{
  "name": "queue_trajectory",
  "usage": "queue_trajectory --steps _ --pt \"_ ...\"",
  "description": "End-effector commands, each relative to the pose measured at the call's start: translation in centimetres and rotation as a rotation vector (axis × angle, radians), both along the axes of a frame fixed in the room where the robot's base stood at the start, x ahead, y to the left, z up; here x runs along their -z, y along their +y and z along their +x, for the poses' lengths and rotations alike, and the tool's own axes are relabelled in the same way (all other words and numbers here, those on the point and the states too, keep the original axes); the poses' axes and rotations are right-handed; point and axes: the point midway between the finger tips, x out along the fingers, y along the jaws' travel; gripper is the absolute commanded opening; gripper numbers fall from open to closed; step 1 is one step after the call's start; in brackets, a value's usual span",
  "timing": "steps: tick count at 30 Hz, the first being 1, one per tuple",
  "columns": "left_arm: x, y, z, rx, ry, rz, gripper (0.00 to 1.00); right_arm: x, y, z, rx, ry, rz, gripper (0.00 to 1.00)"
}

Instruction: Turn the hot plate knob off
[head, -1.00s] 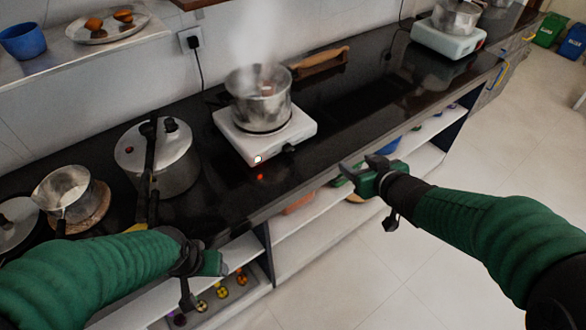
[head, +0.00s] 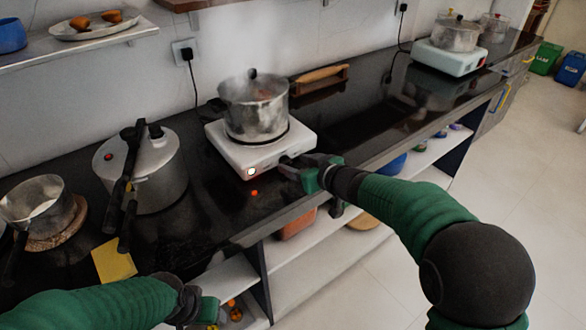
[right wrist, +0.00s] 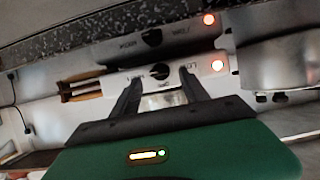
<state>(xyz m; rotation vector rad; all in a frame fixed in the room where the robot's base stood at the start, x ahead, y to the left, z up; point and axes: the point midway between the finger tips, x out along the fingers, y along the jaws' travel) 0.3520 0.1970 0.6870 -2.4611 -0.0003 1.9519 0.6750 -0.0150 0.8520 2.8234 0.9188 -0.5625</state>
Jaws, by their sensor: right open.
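The white hot plate (head: 228,150) stands on the black counter with a steaming metal pot (head: 254,108) on it.
A pressure cooker (head: 150,175) and a small pan (head: 38,205) stand left of the hot plate. A yellow cloth (head: 113,262) lies near the counter's front edge. A wooden rack (head: 320,78) is behind. A second hot plate (head: 450,60) is far right. Counter between is clear.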

Motion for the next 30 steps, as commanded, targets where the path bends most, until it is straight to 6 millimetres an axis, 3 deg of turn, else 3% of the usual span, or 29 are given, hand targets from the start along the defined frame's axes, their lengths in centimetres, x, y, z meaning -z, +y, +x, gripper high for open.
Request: queue_trajectory --steps 4,12,24,30 --pt "0.42 0.0 0.01 0.0 0.0 0.0 0.65 0.63 0.78 1.12 0.001 0.0 0.0 0.53" --pt "0.38 0.0 0.0 0.0 0.0 0.0 0.65 0.58 0.87 1.26 0.001 0.0 0.0 0.53" --pt "0.38 0.0 0.01 0.0 0.0 0.0 0.65 0.6 0.83 1.26 0.002 0.0 -0.001 0.0" --pt "0.44 0.0 0.0 0.0 0.0 0.0 0.65 0.63 0.82 1.25 0.002 -0.002 -0.003 0.0"
